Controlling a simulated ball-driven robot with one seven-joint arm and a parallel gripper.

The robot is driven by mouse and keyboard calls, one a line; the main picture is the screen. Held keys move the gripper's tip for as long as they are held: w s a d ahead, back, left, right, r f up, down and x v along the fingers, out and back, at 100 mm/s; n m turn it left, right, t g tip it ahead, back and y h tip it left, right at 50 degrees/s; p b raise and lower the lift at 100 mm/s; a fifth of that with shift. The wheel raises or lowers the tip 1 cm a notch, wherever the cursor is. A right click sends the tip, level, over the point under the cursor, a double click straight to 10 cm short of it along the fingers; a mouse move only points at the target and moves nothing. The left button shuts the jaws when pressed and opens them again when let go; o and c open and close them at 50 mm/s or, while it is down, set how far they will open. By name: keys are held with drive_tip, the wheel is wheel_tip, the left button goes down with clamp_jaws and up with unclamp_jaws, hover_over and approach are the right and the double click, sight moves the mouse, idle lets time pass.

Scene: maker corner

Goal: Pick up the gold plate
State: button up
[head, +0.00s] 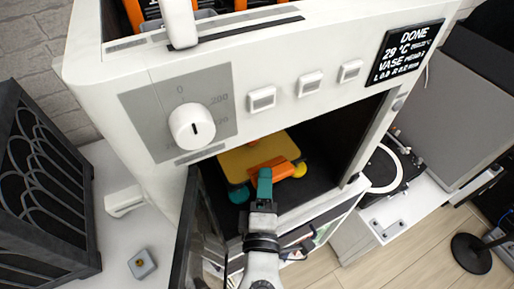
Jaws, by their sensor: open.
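The gold plate (240,161) lies flat inside the open chamber of a white machine (290,60), toward the chamber's left side. An orange piece (283,169) lies over its front part, with a small yellow round part (299,170) at its right end. A teal part (239,194) shows at the plate's front left corner. My gripper (264,178) reaches into the chamber from the front, with its tip at the plate's front edge. It is open, and it hides part of the plate and the orange piece. I cannot tell whether it touches either.
The machine's dark door (200,235) stands open just left of my arm. A turntable-like device (385,170) is at the right.

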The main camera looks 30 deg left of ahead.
drive_tip(key=shift+x, duration=1.95)
drive_tip(key=shift+c, duration=0.4)
clamp_jaws()
